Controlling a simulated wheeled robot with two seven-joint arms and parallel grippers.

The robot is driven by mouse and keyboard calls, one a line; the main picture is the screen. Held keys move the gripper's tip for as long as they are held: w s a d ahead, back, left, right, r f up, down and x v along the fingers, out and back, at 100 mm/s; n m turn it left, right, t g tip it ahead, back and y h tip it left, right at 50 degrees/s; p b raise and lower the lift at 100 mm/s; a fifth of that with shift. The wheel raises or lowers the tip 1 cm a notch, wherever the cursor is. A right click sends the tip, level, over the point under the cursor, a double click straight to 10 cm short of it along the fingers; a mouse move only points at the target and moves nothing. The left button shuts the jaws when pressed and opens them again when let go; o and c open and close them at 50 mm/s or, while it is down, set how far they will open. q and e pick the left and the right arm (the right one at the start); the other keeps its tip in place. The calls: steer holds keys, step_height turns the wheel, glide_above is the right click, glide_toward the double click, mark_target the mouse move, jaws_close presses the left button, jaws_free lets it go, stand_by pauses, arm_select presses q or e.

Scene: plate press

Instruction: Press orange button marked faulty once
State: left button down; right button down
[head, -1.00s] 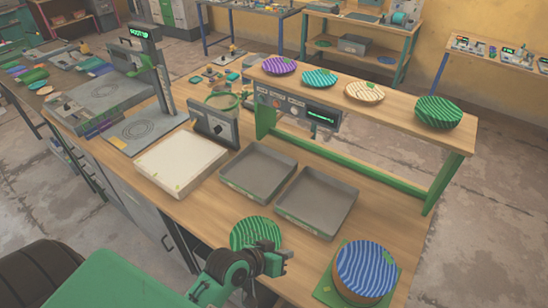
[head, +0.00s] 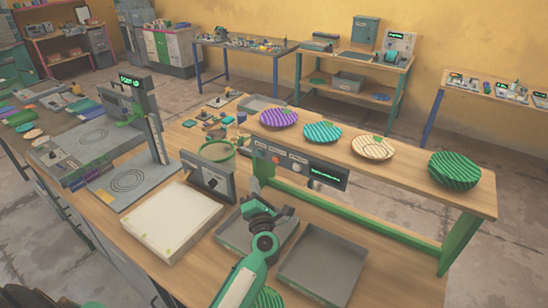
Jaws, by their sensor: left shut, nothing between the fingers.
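A dark control panel (head: 313,175) hangs under the front of the raised wooden shelf. It has a small row of round buttons and a green lit display at its right end. One button looks orange (head: 277,158); its label is too small to read. My left gripper (head: 287,211) is shut and empty. It is above the left grey tray, in front of and below the panel, apart from the buttons.
The shelf (head: 400,178) carries purple, teal, cream and green striped plates. Two grey trays (head: 322,262) and a white slab (head: 170,222) lie on the bench. A grey box with a dark knob (head: 208,178) stands left of the panel. Green rails support the shelf.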

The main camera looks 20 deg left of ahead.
mark_target(276, 159)
arm_select(q)
steer(key=shift+s, duration=0.1)
steer(key=w+d+b, duration=0.1)
steer(key=w+b, duration=0.2)
steer(key=w, duration=0.5)
steer(key=shift+w, duration=0.4)
steer(key=shift+d, duration=0.1)
stand_by(0.5)
stand_by(0.9)
steer(key=shift+w, duration=0.1)
stand_by(0.4)
steer(key=shift+w, duration=0.3)
